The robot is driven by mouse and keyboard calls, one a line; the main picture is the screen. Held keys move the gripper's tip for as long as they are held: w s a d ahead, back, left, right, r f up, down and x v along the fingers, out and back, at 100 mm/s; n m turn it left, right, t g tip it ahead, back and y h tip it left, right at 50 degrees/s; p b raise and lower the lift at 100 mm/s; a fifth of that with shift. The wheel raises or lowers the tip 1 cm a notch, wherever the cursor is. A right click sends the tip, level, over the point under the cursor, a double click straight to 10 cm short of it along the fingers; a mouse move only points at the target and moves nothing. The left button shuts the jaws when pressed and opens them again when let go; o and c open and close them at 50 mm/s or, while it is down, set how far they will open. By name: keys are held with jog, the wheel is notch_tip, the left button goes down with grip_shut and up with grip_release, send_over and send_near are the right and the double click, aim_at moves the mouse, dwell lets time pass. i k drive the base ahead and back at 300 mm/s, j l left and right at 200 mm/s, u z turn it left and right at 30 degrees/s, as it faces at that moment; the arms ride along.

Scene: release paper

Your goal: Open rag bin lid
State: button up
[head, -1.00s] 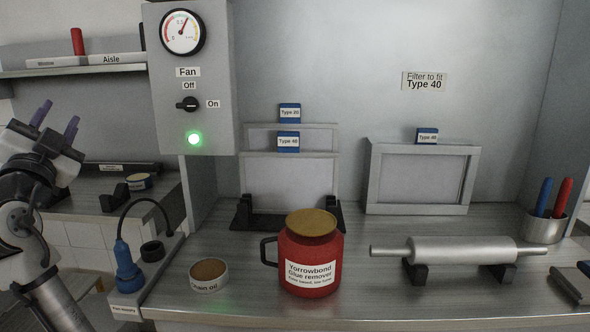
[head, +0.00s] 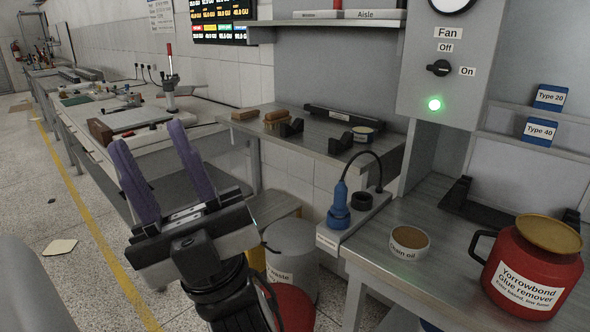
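A grey round bin (head: 297,252) stands on the floor below the benches, right of my gripper. A white label on its side is partly hidden; the end seems to read "waste". Its top looks closed, but I cannot make out a lid edge or handle clearly. My gripper (head: 148,136) is at the lower left of the head view, raised, with its two purple fingers apart and nothing between them. My wrist covers the bin's left side. A red rounded thing (head: 297,308) shows below the bin, partly hidden by my arm; I cannot tell what it is.
A small shelf bench (head: 300,135) is behind the bin. A long workbench (head: 150,150) runs back on the left. Open floor (head: 70,285) lies left.

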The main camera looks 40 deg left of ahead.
aim_at(297, 309)
jog(key=u, duration=1.3)
jog(key=k+j+z, duration=0.15)
jog(key=j+z, duration=0.25)
jog(key=k+j+z, duration=0.2)
jog(key=j+z, duration=0.2)
